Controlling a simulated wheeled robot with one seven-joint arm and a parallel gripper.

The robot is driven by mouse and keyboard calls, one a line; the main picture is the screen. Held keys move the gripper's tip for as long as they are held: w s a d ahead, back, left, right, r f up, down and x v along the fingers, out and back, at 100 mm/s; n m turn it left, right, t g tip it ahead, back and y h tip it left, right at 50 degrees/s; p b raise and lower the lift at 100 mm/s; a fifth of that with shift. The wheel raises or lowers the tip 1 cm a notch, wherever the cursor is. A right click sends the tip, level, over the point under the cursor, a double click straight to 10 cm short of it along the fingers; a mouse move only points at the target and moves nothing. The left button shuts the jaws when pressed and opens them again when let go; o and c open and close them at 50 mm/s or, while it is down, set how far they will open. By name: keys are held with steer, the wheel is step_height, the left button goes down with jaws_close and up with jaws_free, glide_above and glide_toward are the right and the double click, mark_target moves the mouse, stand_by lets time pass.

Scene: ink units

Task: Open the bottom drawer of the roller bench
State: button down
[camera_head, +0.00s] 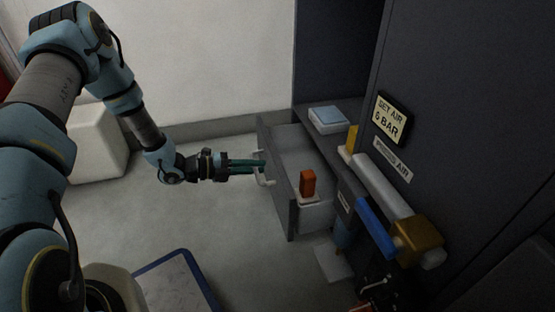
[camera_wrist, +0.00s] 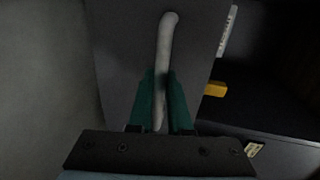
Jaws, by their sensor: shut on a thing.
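A grey drawer (camera_head: 281,190) of the roller bench (camera_head: 345,117) stands pulled out to the left in the head view. Its inside shows as a pale open space behind the front panel. A light bar handle (camera_head: 262,180) is on the drawer's front; it also shows in the wrist view (camera_wrist: 165,45). My gripper (camera_head: 262,166) has its green fingers on either side of this handle, shut on it. In the wrist view the fingers (camera_wrist: 160,100) flank the handle's lower part. Whether another drawer lies below cannot be told.
A white box with a blue top (camera_head: 328,118) sits on the bench. A roller with a blue handle (camera_head: 377,227) and a brass-coloured block (camera_head: 418,240) are at right.

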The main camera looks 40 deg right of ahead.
steer(key=f+p+v, duration=0.1)
steer(key=f+v, duration=0.1)
steer(key=v, duration=1.1)
steer(key=shift+w+a+f+p, duration=0.15)
steer(key=shift+a+f+p, duration=0.2)
steer(key=shift+a+p, duration=0.05)
steer(key=c, duration=0.8)
jaws_free()
steer(key=shift+c, duration=0.2)
steer(key=p+v, duration=0.3)
steer(key=v, duration=0.7)
steer(key=shift+w+a+p, duration=0.15)
steer(key=shift+a+p, duration=0.2)
steer(key=shift+w+r, duration=0.1)
steer(key=shift+r, duration=0.05)
